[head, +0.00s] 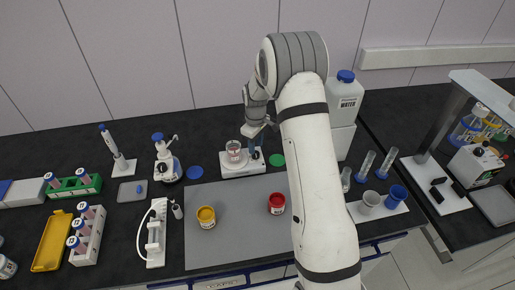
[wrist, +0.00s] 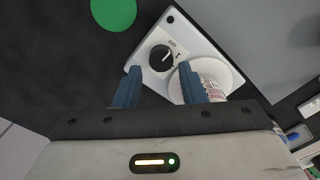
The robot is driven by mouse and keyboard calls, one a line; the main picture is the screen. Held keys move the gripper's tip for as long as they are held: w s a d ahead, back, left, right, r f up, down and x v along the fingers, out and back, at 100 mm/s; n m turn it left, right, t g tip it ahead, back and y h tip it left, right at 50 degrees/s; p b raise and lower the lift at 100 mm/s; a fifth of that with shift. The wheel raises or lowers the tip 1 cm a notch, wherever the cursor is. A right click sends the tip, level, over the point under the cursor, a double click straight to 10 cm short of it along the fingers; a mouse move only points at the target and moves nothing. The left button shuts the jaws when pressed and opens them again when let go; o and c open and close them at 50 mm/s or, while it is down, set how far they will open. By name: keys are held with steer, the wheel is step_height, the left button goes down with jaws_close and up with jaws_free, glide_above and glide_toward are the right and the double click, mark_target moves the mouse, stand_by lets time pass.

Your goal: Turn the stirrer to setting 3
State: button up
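The stirrer is a white box (head: 243,169) with a round plate at the back middle of the bench in the head view. It also shows in the wrist view (wrist: 196,42). A clear vessel with a red-and-white label (head: 233,151) stands on its plate. The stirrer's black knob (wrist: 161,57) has a light pointer mark; the setting marks beside it are too small to read. My gripper (wrist: 159,84) is open, one blue finger on each side of the knob's line in the wrist view. I cannot tell whether the fingertips touch the knob. In the head view my gripper (head: 252,148) is over the stirrer's right part.
A green disc (head: 277,160) lies right of the stirrer, a blue disc (head: 194,172) left. A white water container (head: 344,98) stands behind my arm. Yellow (head: 206,217) and red (head: 277,204) jars stand on the grey mat (head: 238,240), which has free room.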

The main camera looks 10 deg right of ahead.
mark_target(256, 153)
steer(key=shift+a+f+p, duration=0.1)
steer(key=shift+f+p, duration=0.25)
steer(key=shift+f, duration=1.45)
